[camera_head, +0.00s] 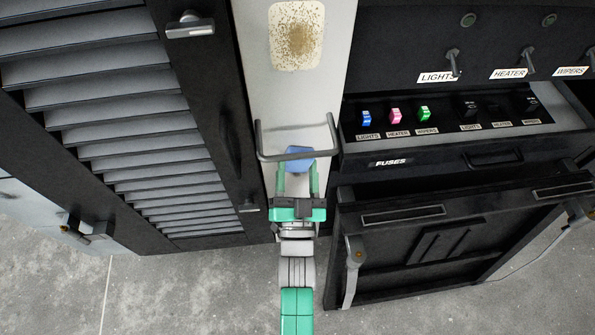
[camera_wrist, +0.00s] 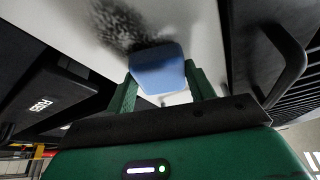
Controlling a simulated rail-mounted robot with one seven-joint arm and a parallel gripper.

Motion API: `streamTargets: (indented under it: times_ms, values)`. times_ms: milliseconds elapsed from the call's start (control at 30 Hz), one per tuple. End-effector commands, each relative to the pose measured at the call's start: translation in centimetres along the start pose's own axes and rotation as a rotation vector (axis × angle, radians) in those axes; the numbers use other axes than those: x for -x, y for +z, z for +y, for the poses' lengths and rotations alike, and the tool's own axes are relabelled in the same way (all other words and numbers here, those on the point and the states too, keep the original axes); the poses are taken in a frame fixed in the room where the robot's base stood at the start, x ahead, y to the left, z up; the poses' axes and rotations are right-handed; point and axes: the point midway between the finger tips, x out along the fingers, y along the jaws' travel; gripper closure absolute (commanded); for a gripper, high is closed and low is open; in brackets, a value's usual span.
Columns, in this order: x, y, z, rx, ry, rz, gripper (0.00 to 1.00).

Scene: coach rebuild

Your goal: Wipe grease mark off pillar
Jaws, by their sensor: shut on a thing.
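The pillar (camera_head: 262,90) is a pale upright strip between the louvred door and the switch panels; it also shows in the wrist view (camera_wrist: 203,25). A dark, speckled smudge (camera_wrist: 118,24) lies on its pale face in the wrist view, just beyond the blue block. In the head view I cannot make this smudge out. My gripper (camera_head: 297,170) is shut on the blue block (camera_head: 300,153), a sponge-like pad that also shows in the wrist view (camera_wrist: 157,70). The block is close in front of the pillar; I cannot tell whether it touches.
A cream patch with brown speckles (camera_head: 297,38) is higher on the pillar. A grey bar (camera_head: 258,143) spans the pillar around the block. The black louvred door (camera_head: 125,130) is at left; the fuse drawer (camera_head: 440,160) and black switch panel (camera_head: 400,45) are close at right.

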Motion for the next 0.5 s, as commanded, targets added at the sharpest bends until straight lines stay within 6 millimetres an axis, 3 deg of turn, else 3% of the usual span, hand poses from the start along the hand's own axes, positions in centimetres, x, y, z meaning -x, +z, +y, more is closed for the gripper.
streamTargets:
  times_ms: [267,500]
  values:
    - [0.2,0.0,0.0,0.000,-0.001,0.002,0.65]
    - [1.2,2.2,0.8,0.000,0.000,0.000,0.65]
